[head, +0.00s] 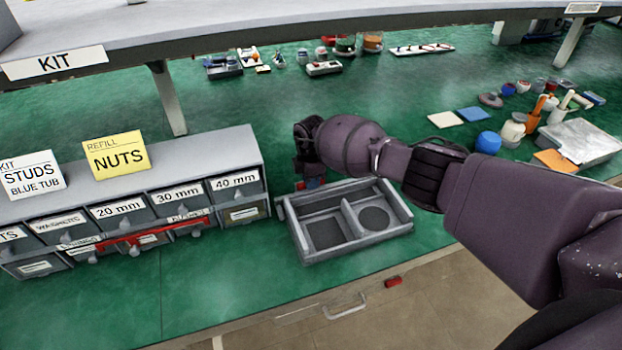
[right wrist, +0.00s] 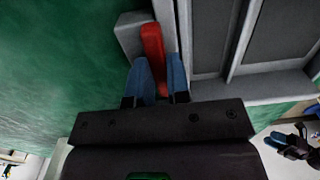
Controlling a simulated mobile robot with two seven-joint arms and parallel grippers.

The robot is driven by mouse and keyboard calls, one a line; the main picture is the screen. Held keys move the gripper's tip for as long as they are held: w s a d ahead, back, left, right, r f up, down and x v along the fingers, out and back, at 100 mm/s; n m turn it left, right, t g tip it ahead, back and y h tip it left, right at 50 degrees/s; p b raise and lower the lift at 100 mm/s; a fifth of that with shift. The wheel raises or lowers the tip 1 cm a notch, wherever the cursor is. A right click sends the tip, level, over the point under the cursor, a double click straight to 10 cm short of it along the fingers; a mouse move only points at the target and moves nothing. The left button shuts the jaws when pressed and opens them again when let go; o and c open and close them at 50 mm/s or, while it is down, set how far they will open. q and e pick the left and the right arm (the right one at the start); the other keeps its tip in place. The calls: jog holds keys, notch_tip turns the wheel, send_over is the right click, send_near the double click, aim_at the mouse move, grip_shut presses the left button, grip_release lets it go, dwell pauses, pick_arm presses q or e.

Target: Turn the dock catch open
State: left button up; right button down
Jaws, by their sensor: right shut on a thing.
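The dock (head: 298,236) is a grey tray-like frame with two recessed compartments, on the green bench top. Its red catch (right wrist: 153,48) is a short lever at the dock's corner in the right wrist view. My right gripper (right wrist: 161,75) is shut on the catch, with a blue fingertip on each side of it. In the head view the right gripper (head: 311,182) is at the dock's far left corner, and my wrist hides most of the catch. A dark gripper with blue fingertips, apparently my left (right wrist: 275,143), shows small at the right edge of the wrist view.
A grey drawer unit (head: 215,152) with labels and a red bar (head: 150,232) stands left of the dock. A shelf (head: 250,22) crosses above. Clear green bench lies behind the dock.

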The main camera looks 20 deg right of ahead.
jog(key=c, duration=1.1)
grip_release()
pick_arm(q)
jog(key=shift+s+f, duration=0.15)
jog(key=shift+s, duration=0.1)
jog(key=shift+w+r+p, duration=0.2)
jog(key=shift+r+p, duration=0.35)
jog(key=shift+r, duration=0.2)
jog(key=shift+w+r+p, duration=0.2)
jog(key=shift+r+p, duration=0.35)
jog(key=shift+r, duration=0.2)
pick_arm(e)
jog(key=shift+r, duration=5.45)
pick_arm(q)
jog(key=shift+s+f, duration=0.1)
jog(key=shift+s, duration=0.05)
